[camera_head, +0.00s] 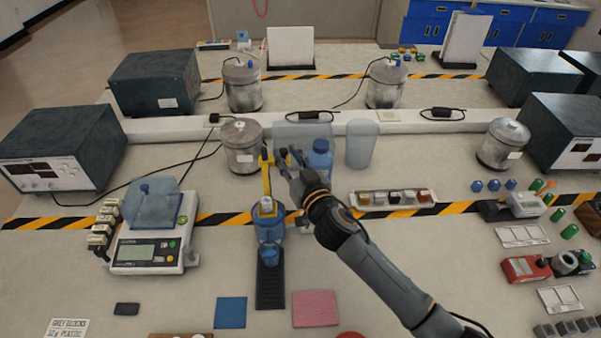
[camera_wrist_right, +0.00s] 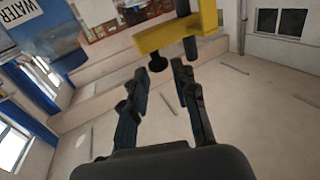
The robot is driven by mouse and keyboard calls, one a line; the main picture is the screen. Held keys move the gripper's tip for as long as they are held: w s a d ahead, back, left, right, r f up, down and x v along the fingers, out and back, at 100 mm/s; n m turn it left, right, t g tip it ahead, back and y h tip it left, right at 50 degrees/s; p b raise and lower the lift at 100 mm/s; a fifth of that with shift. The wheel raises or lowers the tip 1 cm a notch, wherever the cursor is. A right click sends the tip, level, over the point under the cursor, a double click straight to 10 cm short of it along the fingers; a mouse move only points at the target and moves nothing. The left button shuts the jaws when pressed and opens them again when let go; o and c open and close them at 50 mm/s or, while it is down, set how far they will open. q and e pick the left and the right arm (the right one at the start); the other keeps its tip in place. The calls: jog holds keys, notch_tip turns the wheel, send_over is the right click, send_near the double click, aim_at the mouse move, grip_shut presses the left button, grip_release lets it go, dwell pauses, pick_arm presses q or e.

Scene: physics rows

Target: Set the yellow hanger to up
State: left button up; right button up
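The yellow hanger (camera_head: 267,180) is on an upright stand at the middle of the bench, above a blue transparent vessel (camera_head: 270,230) and a long black base (camera_head: 270,286). In the right wrist view, the hanger (camera_wrist_right: 170,38) is a yellow bar with a black knob under it, just beyond my fingertips. My right gripper (camera_head: 291,158) is beside the hanger's upper end, on its right. In the right wrist view, the gripper (camera_wrist_right: 165,72) has its fingers apart with nothing between them. The head view does not show clearly whether they touch the hanger. My left gripper is not in view.
A blue-capped bottle (camera_head: 320,160) stands close behind my right gripper. A metal canister (camera_head: 240,148) is behind left, and a digital scale (camera_head: 150,245) is at left. A tray of small samples (camera_head: 392,199) lies at right. Blue (camera_head: 230,312) and pink (camera_head: 315,308) pads lie in front.

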jog(key=v, duration=0.9)
jog(key=shift+s+d, duration=0.1)
jog(key=shift+s, duration=0.05)
